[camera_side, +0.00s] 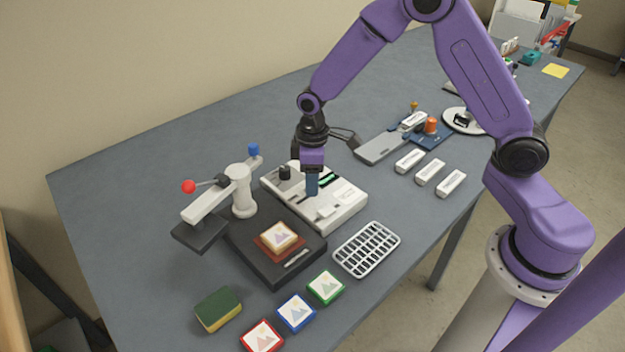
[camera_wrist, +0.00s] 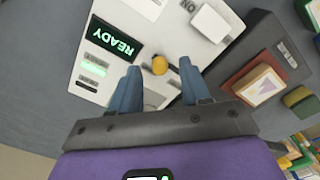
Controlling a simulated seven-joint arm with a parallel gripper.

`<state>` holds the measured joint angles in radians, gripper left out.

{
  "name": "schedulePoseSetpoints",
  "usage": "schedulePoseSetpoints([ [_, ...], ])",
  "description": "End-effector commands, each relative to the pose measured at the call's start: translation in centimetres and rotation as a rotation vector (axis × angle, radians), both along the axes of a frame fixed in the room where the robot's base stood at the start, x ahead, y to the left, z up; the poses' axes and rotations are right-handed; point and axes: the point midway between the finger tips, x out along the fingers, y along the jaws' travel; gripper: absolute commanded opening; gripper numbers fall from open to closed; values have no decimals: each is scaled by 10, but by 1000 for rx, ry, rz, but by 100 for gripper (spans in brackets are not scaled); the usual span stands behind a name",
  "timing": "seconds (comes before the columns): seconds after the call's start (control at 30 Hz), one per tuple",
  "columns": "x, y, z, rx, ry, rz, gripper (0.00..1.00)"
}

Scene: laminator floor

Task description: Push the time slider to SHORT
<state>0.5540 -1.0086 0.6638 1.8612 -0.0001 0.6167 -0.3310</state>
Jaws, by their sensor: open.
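A white control box (camera_side: 345,213) stands mid-table in the side view. In the wrist view, the control box (camera_wrist: 82,68) has a green READY display (camera_wrist: 112,40). A small yellow knob (camera_wrist: 159,65) shows on its top; it may be the time slider's knob, but I cannot read a SHORT label. My gripper (camera_side: 312,192) points down over the box. In the wrist view, my gripper (camera_wrist: 159,68) is open, with one blue finger on each side of the knob. Gaps show between knob and fingers. The slider's track is partly hidden by my fingers.
A press with a red-ball lever (camera_side: 189,186) and dark base (camera_side: 300,262) stands left of the box. A white rack (camera_side: 367,249), coloured picture tiles (camera_side: 296,312) and a sponge (camera_side: 218,309) lie in front. White blocks (camera_side: 430,171) lie right.

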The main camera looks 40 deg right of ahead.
Motion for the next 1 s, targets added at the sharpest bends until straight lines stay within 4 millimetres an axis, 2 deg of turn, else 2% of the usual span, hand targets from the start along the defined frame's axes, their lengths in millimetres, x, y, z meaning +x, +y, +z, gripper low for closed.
schedulePoseSetpoints([
  [0.13, 0, 0, -8, 0, 0, 0, 46],
  [0.43, 0, 0, -9, 1, -1, 0, 46],
  [0.57, 0, 0, -9, 1, -1, 0, 4],
  [0.6, 0, 0, -9, 0, 0, 0, 0],
  [0.77, 0, 2, -9, 0, 0, 1, 0],
  [1.0, 0, 32, -9, 0, 0, 3, 0],
])
